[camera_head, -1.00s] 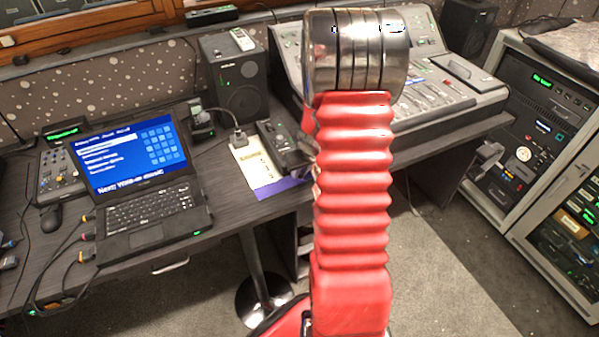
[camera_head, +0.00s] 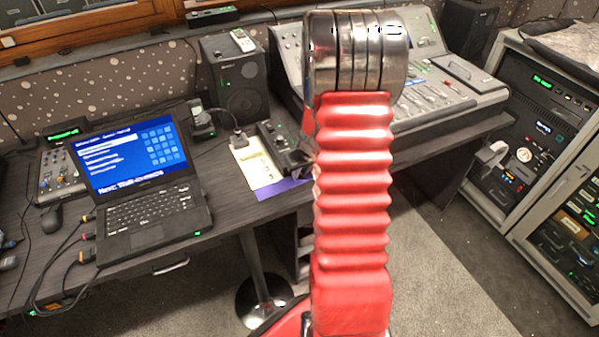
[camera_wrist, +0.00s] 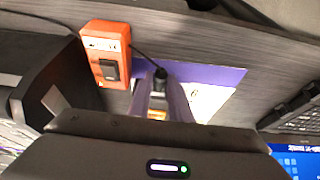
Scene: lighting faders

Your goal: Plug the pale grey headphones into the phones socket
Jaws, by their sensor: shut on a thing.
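In the wrist view my gripper (camera_wrist: 163,92) is shut on a small black plug-like piece (camera_wrist: 160,75). A thin black cable runs from this piece up and left, behind an orange box (camera_wrist: 107,48). The held piece is over the purple folder on the desk, right of the orange box and apart from it. I cannot make out the phones socket. A pale grey curved thing (camera_head: 491,153) sticks out at the rack front in the head view; I cannot tell if it is the headphones. My gripper is hidden behind my red arm in the head view.
The desk (camera_head: 225,215) holds a laptop (camera_head: 140,180), a black fader box (camera_head: 284,148), a purple folder (camera_head: 286,189) and a speaker (camera_head: 235,78). A large mixing console (camera_head: 455,85) stands behind my arm. Cables lie at the left. Rack cabinets (camera_head: 515,225) stand at right.

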